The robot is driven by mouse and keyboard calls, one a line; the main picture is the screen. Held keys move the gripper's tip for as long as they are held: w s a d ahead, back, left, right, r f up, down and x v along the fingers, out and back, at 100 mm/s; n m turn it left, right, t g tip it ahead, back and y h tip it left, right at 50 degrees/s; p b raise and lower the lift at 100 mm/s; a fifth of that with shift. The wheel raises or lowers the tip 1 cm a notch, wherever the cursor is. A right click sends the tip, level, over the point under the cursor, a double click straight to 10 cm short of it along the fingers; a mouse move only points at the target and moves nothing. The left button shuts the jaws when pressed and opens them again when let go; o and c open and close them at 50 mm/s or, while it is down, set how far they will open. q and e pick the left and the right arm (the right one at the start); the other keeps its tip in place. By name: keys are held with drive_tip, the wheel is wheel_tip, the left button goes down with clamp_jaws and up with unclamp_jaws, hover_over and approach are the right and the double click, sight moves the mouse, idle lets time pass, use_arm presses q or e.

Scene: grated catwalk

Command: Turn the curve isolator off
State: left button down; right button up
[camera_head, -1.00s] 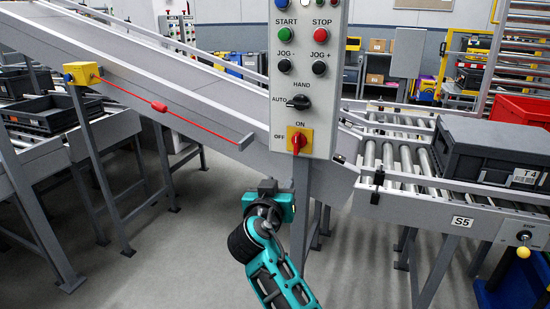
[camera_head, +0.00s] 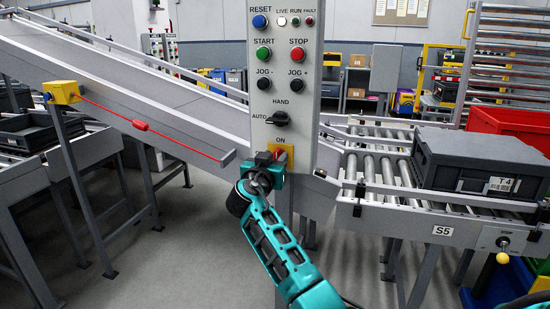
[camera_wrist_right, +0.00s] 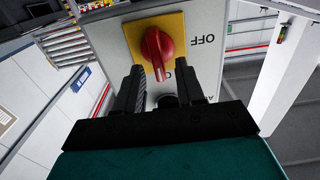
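The curve isolator is a red rotary knob (camera_wrist_right: 157,52) on a yellow plate (camera_wrist_right: 134,36), low on the grey control panel (camera_head: 290,85). In the right wrist view, which is turned over, its handle points toward the partly hidden ON label and away from the OFF label (camera_wrist_right: 204,40). My right gripper (camera_wrist_right: 158,85) is open and empty, its two black fingers apart just short of the knob. In the head view my right gripper (camera_head: 272,166) covers part of the plate and knob. I cannot tell whether a finger touches the knob. My left gripper is not in view.
Above the isolator are an AUTO/HAND selector (camera_head: 276,119) and several push buttons. A sloping conveyor (camera_head: 120,82) with a red pull cord (camera_head: 141,125) lies left. A roller conveyor with a dark grey crate (camera_head: 480,165) lies right.

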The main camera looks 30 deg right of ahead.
drive_tip(key=shift+w+d, duration=0.25)
drive_tip(key=shift+d, duration=0.1)
clamp_jaws()
